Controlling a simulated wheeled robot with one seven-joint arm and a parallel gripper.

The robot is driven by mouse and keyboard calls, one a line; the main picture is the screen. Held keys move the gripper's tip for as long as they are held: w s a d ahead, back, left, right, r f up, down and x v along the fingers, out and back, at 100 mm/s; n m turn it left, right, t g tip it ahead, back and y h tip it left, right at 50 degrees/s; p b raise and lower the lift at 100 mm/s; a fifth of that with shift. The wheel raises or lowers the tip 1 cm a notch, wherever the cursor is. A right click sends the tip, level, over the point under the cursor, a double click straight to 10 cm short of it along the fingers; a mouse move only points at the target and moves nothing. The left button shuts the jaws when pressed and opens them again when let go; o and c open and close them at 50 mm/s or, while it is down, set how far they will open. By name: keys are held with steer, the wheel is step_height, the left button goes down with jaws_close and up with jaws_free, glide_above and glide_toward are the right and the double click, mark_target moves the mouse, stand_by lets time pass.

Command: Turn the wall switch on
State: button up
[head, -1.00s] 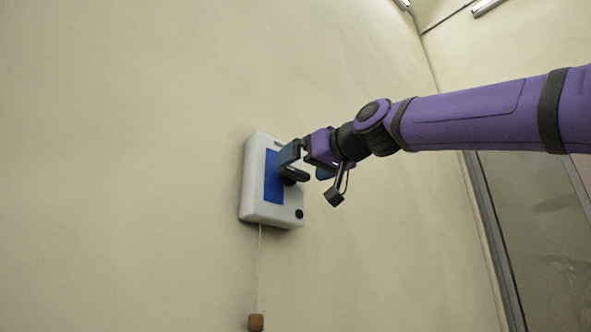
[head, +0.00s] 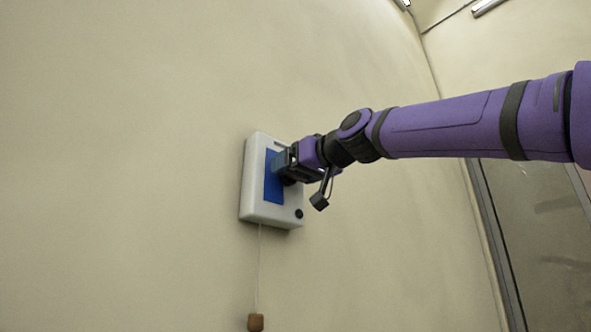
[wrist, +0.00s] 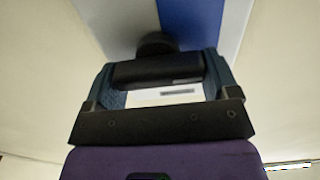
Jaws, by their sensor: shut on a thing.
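The wall switch is a white box (head: 251,190) with a blue panel (head: 273,192) on its front, fixed to the wall. The blue panel also shows in the wrist view (wrist: 190,20). A black handle (wrist: 160,70) stands out from the box on a dark round base. My gripper (head: 283,163) is at the front of the box, and in the wrist view (wrist: 161,72) its two fingers sit on either side of the handle, shut on its ends. In the head view my gripper hides most of the handle.
A small black knob (head: 299,214) is at the box's lower right corner. A thin cord hangs below the box with a brown pull (head: 256,322) at its end. The wall around is bare. A glass-like panel in a metal frame (head: 530,230) is at the right.

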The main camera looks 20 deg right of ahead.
steer(key=m, duration=0.4)
steer(key=shift+w+d+m, duration=0.1)
steer(key=shift+d+m, duration=0.15)
steer(key=shift+m, duration=0.15)
steer(key=m, duration=0.4)
steer(key=shift+d+f+m, duration=0.15)
steer(key=shift+m, duration=0.15)
steer(key=m, duration=0.4)
steer(key=shift+f+m, duration=0.15)
steer(key=shift+m, duration=0.15)
steer(key=shift+w+f+m, duration=0.1)
steer(key=shift+f+m, duration=0.1)
steer(key=shift+m, duration=1.8)
steer(key=o, duration=0.8)
steer(key=shift+d, duration=0.1)
